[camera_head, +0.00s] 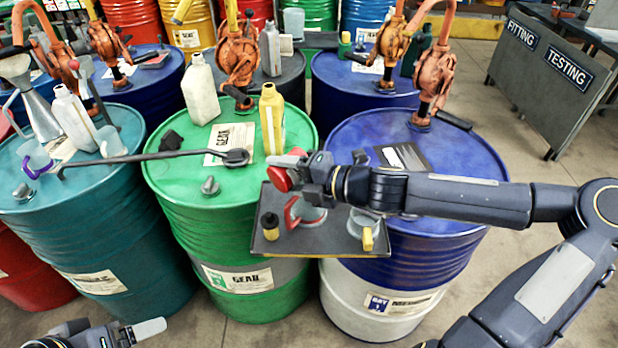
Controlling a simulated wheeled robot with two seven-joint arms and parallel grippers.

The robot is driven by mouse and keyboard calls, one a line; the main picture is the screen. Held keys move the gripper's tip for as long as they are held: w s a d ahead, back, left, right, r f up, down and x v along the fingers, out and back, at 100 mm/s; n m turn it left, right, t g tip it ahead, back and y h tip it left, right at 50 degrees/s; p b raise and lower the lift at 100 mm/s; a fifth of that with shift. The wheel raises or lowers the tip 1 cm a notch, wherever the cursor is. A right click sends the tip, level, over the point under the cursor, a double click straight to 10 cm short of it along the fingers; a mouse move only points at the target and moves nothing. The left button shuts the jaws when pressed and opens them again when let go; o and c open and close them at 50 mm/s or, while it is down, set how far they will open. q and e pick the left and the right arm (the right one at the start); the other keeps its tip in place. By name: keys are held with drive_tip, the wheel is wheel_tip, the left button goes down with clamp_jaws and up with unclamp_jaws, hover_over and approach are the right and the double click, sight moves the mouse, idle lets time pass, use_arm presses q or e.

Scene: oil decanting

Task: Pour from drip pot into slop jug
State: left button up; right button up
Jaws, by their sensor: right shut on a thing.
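My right gripper (300,172), on the arm from the right, is shut on a small red thing (279,179) above the tray's back left. The fingers hide much of it; I cannot tell for sure that it is the drip pot. Just below stands a clear grey jug with a red handle (305,213), partly overlapped by the gripper. Right of it, under my forearm, is a clear jug with a yellow handle (362,231). I cannot tell which is the slop jug. My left gripper (125,333) is low at the left, cut by the frame edge; its opening is unclear.
The dark tray (326,243) spans the front of the green drum (218,215) and blue drum (407,245). A yellow bottle (272,117) and long black tool (155,158) are behind. Orange pumps (435,75) rise behind.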

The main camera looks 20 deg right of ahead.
drive_tip(key=shift+r+m+y+p, duration=0.35)
drive_tip(key=shift+r+m+y, duration=0.05)
drive_tip(key=shift+m, duration=0.1)
idle(0.5)
drive_tip(key=shift+w+d+f+m+y, duration=0.2)
drive_tip(key=shift+f+m+y, duration=0.2)
drive_tip(key=shift+m, duration=0.3)
idle(0.6)
drive_tip(key=shift+d+r+m+y+p, duration=0.2)
drive_tip(key=shift+r+m+y+p, duration=0.15)
drive_tip(key=shift+m, duration=0.35)
idle(0.3)
drive_tip(key=shift+w+d+r+m+t+p, duration=0.1)
drive_tip(key=shift+d+r+m+t+p, duration=0.05)
drive_tip(key=shift+r+m+t+p, duration=0.2)
